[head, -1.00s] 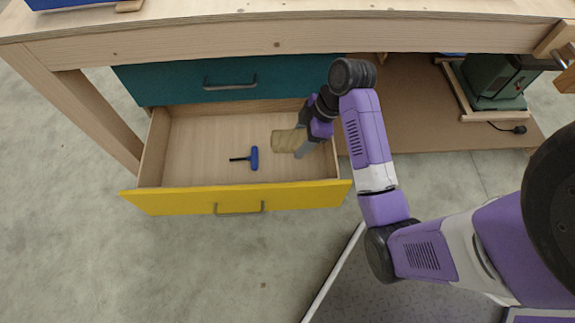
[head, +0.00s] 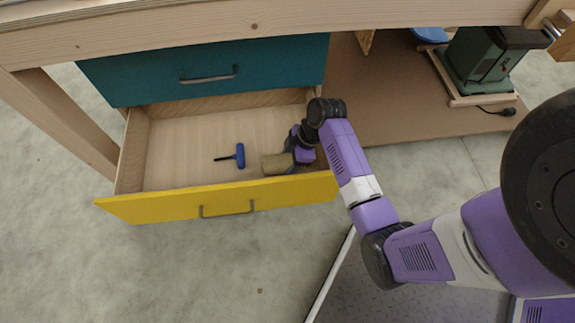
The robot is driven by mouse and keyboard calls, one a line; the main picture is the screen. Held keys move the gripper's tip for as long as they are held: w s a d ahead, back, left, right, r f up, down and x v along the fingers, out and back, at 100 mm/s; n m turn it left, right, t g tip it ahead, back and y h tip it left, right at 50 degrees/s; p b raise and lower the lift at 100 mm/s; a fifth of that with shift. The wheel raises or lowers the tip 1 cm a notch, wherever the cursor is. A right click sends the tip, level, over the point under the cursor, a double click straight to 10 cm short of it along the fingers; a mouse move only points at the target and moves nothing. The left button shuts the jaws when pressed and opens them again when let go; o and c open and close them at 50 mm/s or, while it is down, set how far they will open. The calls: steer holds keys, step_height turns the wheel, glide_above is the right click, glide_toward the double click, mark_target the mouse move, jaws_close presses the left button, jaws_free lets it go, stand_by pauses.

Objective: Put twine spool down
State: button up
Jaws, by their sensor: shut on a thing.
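The twine spool (head: 273,164) is a tan cylinder inside the open yellow-fronted drawer (head: 170,170), at its right side near the front panel. It lies on its side, low in the drawer. I cannot tell whether it touches the drawer floor. My gripper (head: 286,162) reaches into the drawer from the right and is shut on the spool's right end. The gripper's purple and dark body hides part of that end.
A blue T-handled tool (head: 239,156) lies on the drawer floor left of the spool. The teal drawer (head: 205,72) above is shut. Bare drawer floor shows at the left and back. A green machine (head: 490,65) stands on the lower shelf at right.

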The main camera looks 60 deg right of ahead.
steer(key=shift+f, duration=0.7)
steer(key=o, duration=1.6)
steer(key=shift+f, duration=0.1)
steer(key=shift+o, duration=0.2)
steer(key=p+v, duration=0.4)
steer(key=v, duration=0.8)
